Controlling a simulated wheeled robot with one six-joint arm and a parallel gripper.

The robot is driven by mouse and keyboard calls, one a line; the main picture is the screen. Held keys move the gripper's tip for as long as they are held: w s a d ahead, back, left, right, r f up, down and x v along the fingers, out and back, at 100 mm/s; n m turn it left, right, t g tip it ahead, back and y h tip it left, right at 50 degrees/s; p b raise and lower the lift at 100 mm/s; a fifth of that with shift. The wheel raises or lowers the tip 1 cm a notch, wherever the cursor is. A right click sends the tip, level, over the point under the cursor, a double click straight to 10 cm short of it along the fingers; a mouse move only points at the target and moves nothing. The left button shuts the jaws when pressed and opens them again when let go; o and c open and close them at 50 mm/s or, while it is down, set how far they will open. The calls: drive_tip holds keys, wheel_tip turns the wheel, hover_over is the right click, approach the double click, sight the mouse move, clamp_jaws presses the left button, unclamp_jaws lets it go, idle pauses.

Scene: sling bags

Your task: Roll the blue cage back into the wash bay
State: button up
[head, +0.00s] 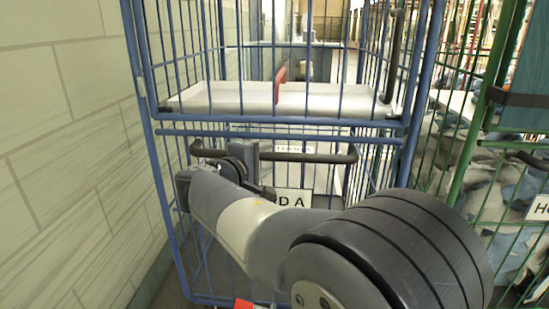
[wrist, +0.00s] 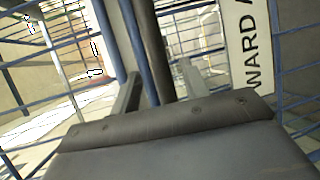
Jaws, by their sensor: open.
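The blue cage (head: 160,180) stands upright straight ahead, with a pale shelf (head: 230,95) and a red latch (head: 280,80). A dark horizontal handle bar (head: 315,157) crosses its near side below the shelf. My gripper (head: 258,165) is open at the left part of this bar. In the wrist view the bar (wrist: 152,40) passes between the two open fingers (wrist: 158,80); I cannot tell whether they touch it. A white sign reading WARD A (wrist: 253,45) hangs on the cage; my arm hides part of it in the head view. The wash bay cannot be made out for certain.
A pale block wall (head: 60,150) runs close along the cage's left side. A green cage (head: 470,130) filled with grey-blue bundles (head: 515,190) stands close on the right. More cages stand farther back. A small red thing (head: 243,304) shows at the bottom edge.

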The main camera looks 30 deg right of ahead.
sight(275, 155)
drive_tip(key=shift+b+x, duration=0.4)
drive_tip(key=shift+x, duration=2.3)
drive_tip(key=shift+f, duration=0.1)
drive_tip(key=shift+c, duration=0.3)
clamp_jaws()
